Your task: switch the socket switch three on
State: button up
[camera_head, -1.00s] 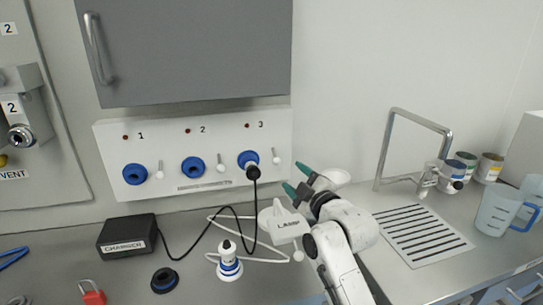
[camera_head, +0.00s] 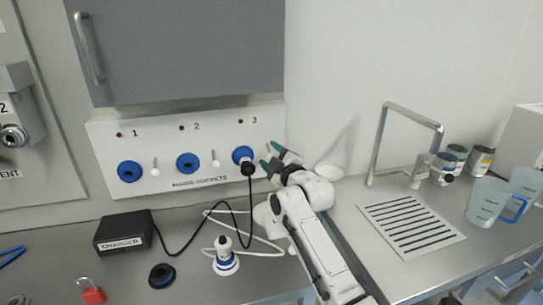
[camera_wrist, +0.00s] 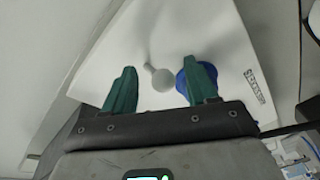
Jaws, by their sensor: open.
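A white panel (camera_head: 105,150) carries sockets numbered 1, 2 and 3, each with a small pale lever switch to its right and a dark red dot above. Blue socket three (camera_head: 241,153) holds a black plug (camera_head: 249,169). My gripper (camera_head: 269,156) is at the panel's right end, over switch three, mostly hiding it in the head view. In the wrist view, switch three's round knob (camera_wrist: 163,80) shows between the two green fingers of my gripper (camera_wrist: 158,76). The fingers are apart, with space on both sides of the knob; contact is not seen. Blue socket three (camera_wrist: 182,82) is partly behind the right finger.
A black charger (camera_head: 123,234) is wired to the plug. A white-blue connector (camera_head: 226,262), black ring (camera_head: 162,276) and red padlock (camera_head: 92,292) lie on the counter. A grey cabinet (camera_head: 190,50) hangs above the panel. A faucet (camera_head: 378,145) and drain grid (camera_head: 410,225) are at right.

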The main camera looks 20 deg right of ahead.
aim_at(271, 153)
jog(key=shift+c, duration=0.2)
jog(key=c, duration=1)
jog(key=shift+r, duration=0.1)
jog(key=r+g+p, duration=0.1)
jog(key=p, duration=0.2)
jog(key=shift+r+g+p, duration=0.25)
jog(key=shift+g+p, duration=0.1)
jog(key=shift+g, duration=0.05)
jog(key=g+p, duration=0.1)
jog(key=r+g+p, duration=0.1)
jog(key=p, duration=0.1)
jog(key=shift+s+m+h, duration=0.1)
jog(key=shift+m+h, duration=0.2)
jog(key=shift+m, duration=0.1)
jog(key=g+p, duration=0.2)
jog(key=g, duration=0.1)
jog(key=shift+r, duration=0.4)
jog(key=shift+w+r+m+g, duration=0.1)
jog(key=shift+w+m+g, duration=0.05)
jog(key=shift+g, duration=0.55)
jog(key=shift+w+r+m+g, duration=0.1)
jog(key=shift+m+g, duration=0.05)
jog(key=shift+g, duration=0.55)
